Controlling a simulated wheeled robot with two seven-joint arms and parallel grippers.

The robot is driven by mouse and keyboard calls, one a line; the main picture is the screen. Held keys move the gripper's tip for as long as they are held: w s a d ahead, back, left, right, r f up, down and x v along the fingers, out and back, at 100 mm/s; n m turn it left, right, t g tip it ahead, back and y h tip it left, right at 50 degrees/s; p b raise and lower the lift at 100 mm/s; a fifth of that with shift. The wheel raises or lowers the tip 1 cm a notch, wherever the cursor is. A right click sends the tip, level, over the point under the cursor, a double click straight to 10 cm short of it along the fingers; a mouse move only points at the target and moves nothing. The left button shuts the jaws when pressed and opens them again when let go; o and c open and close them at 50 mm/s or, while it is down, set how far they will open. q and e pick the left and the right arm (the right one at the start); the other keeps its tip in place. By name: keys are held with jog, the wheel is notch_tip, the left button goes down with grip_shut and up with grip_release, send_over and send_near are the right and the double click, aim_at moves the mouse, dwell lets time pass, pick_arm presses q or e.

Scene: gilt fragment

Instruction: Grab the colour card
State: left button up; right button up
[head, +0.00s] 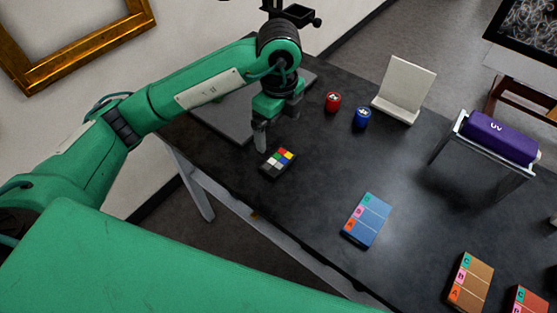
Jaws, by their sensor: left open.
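The colour card (278,162) is a small dark card with several coloured squares. It lies flat on the dark table, left of the table's middle and close to its front edge. My left gripper (275,133) points down just behind and above the card, with one finger seen at its left side. It is open and does not hold the card. The other finger is partly hidden. My right gripper is not in view.
A red pot (332,102) and a blue pot (361,118) stand right of the gripper, near a white stand (404,90). A blue box (366,220) and an orange-brown box (468,283) lie nearer. A purple UV case (501,137) rests on a rack. Bare table (310,200) lies right of the card.

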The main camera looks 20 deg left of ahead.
pick_arm(q)
send_over(278, 161)
notch_tip(278, 161, down, 6)
jog(key=shift+s+d+f, duration=0.1)
jog(key=shift+f, duration=0.6)
notch_tip(278, 161, down, 4)
jog(key=shift+r+p, duration=0.2)
jog(key=shift+p, duration=0.6)
jog(key=shift+f, duration=0.55)
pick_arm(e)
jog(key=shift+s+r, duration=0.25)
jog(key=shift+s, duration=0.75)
pick_arm(q)
jog(key=c, duration=0.8)
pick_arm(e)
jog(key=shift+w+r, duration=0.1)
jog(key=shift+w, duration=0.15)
